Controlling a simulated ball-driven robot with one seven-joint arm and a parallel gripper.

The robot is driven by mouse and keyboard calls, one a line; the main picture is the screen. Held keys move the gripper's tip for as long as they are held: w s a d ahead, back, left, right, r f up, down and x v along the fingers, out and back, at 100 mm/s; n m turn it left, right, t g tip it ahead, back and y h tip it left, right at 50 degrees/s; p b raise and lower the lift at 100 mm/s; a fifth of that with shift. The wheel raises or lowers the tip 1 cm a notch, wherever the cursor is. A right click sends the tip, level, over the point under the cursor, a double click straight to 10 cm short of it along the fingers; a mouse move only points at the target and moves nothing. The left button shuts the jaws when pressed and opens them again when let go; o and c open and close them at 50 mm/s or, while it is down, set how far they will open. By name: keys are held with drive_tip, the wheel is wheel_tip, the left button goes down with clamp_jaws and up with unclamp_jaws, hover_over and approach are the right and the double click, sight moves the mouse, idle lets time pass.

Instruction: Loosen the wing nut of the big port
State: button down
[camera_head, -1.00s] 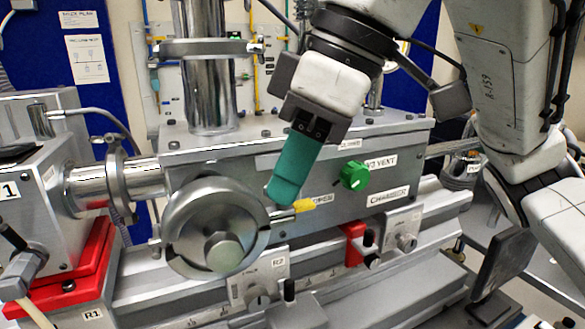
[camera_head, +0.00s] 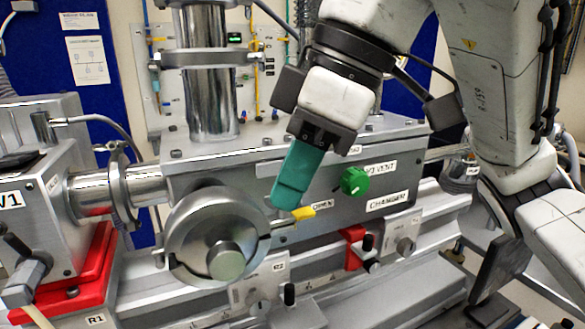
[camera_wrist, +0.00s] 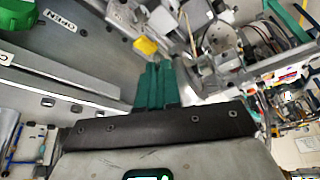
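The big port (camera_head: 205,228) is a round metal flange with a knob-like centre on the chamber's front face. A clamp runs round its rim, with a bolt sticking out on the right. The yellow wing nut (camera_head: 303,213) sits on that bolt, below the OPEN label. It also shows in the wrist view (camera_wrist: 145,46). My gripper (camera_head: 287,198) has green fingers pointing down, just above and left of the wing nut in the head view. In the wrist view the fingers (camera_wrist: 158,66) lie side by side with no clear gap. They hold nothing and seem apart from the nut.
A green V3 VENT knob (camera_head: 354,181) is on the chamber face (camera_head: 330,190) to the right of my gripper. A vertical metal column (camera_head: 210,95) rises behind. Rails with a red clamp (camera_head: 353,250) and black knobs lie below. A valve box (camera_head: 30,200) stands at the left.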

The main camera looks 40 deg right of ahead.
drive_tip(key=n+p, duration=0.2)
drive_tip(key=n+g+p, duration=0.1)
drive_tip(key=n, duration=0.1)
drive_tip(key=n+g+y+p, duration=0.1)
drive_tip(key=n+p, duration=0.1)
drive_tip(key=shift+w+d+r+p, duration=0.15)
drive_tip(key=shift+w+r+p, duration=0.1)
drive_tip(key=shift+p, duration=0.05)
drive_tip(key=n+p, duration=0.1)
drive_tip(key=n+g+p, duration=0.1)
drive_tip(key=n+p, duration=0.1)
drive_tip(key=n+g+p, duration=0.1)
drive_tip(key=n, duration=0.1)
drive_tip(key=shift+w, duration=0.25)
drive_tip(key=shift+w+a+f+n+g+h+p, duration=0.1)
drive_tip(key=shift+n+g+h+p, duration=0.45)
drive_tip(key=shift+n+p, duration=1.15)
drive_tip(key=shift+w+a+f+n+g+h+p, duration=0.15)
drive_tip(key=shift+n+g+h+p, duration=0.7)
drive_tip(key=shift+n, duration=1.4)
drive_tip(key=shift+w+a+f+n+g+h+p, duration=0.1)
drive_tip(key=shift+n+g+h+p, duration=0.15)
drive_tip(key=shift+n+p, duration=1.55)
drive_tip(key=shift+n, duration=0.25)
drive_tip(key=c, duration=1.6)
unclamp_jaws()
